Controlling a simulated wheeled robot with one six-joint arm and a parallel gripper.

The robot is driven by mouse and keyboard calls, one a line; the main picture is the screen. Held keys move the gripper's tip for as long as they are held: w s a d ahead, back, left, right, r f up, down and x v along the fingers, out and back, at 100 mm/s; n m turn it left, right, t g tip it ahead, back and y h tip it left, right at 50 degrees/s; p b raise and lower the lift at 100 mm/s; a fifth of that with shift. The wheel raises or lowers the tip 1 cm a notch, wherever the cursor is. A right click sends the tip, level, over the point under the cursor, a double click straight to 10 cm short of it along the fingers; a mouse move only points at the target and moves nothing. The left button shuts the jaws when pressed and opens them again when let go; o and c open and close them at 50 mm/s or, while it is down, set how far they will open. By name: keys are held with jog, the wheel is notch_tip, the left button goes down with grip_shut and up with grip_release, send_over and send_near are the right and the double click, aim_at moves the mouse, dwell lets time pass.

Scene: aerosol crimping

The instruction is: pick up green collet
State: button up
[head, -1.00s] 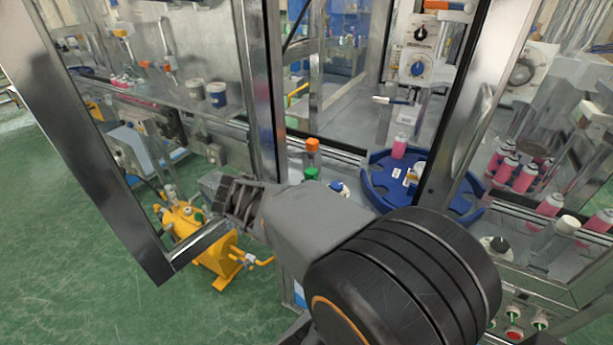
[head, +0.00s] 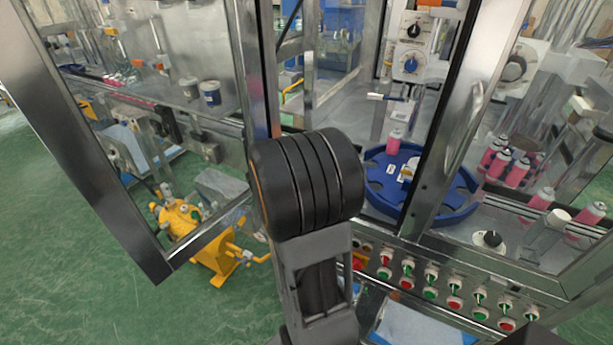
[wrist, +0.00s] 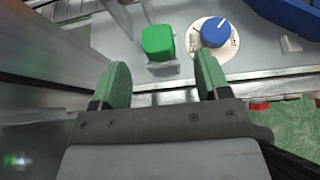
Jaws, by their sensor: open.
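The green collet (wrist: 159,42) shows in the wrist view as a bright green rounded block on a small grey stand on the metal deck. My gripper (wrist: 163,82) is open, with its two green-padded fingers apart. In the wrist view the collet lies just beyond the fingertips and between their lines, with nothing held. In the head view my arm hides both the gripper and the collet.
A white disc with a blue knob (wrist: 215,32) sits right of the collet. The blue turntable (head: 440,205) carries a pink can (head: 394,143). Metal door frames (head: 254,70) stand close to my arm. Push buttons (head: 430,292) line the front panel.

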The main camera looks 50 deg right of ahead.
jog(key=shift+p+x, duration=0.3)
jog(key=shift+x, duration=2.45)
jog(key=shift+w, duration=0.1)
jog(key=c, duration=1.1)
